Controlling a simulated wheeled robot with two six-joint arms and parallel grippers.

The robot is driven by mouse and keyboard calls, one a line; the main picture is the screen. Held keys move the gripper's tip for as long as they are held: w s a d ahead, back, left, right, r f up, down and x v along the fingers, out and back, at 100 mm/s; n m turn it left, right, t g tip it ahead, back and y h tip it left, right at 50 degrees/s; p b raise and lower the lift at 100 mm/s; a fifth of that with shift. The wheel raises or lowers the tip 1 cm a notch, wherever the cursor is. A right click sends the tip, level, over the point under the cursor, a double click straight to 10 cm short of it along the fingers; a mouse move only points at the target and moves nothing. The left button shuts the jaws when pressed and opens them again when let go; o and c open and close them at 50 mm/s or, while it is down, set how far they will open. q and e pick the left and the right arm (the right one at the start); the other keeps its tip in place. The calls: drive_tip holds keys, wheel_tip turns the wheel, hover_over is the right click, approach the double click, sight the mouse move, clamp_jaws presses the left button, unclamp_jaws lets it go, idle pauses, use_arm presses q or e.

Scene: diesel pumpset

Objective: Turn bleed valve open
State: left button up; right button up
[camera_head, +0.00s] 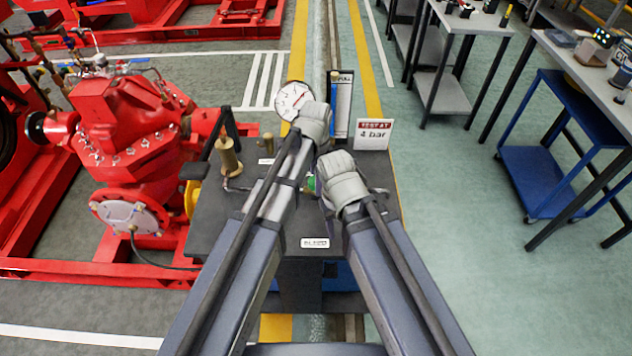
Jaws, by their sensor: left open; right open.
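A small green part (311,184), possibly the bleed valve, shows on the dark test bench (222,222) between my two arms. It is mostly hidden, so I cannot tell its position. My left gripper (315,118) is open, in front of the round white gauge (291,97) and the tall blue-edged level panel (341,105). My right gripper (342,172) is open, lower and just right of the green part. I cannot tell whether it touches that part. The fingers of both grippers are hard to make out, and neither visibly holds anything.
A brass cylinder (228,158) with a dark lever stands at the bench's left. A "TEST AT 4 bar" sign (373,135) stands at its right. The red pumpset (125,130) is close on the left. Worktables (465,20) and a blue cart (545,175) stand right, beyond clear floor.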

use_arm(q)
clamp_jaws()
idle(0.8)
drive_tip(key=shift+n, duration=0.3)
drive_tip(key=n, duration=1)
drive_tip(key=shift+n, duration=0.4)
drive_tip(key=n, duration=1.1)
drive_tip(key=shift+a, duration=0.1)
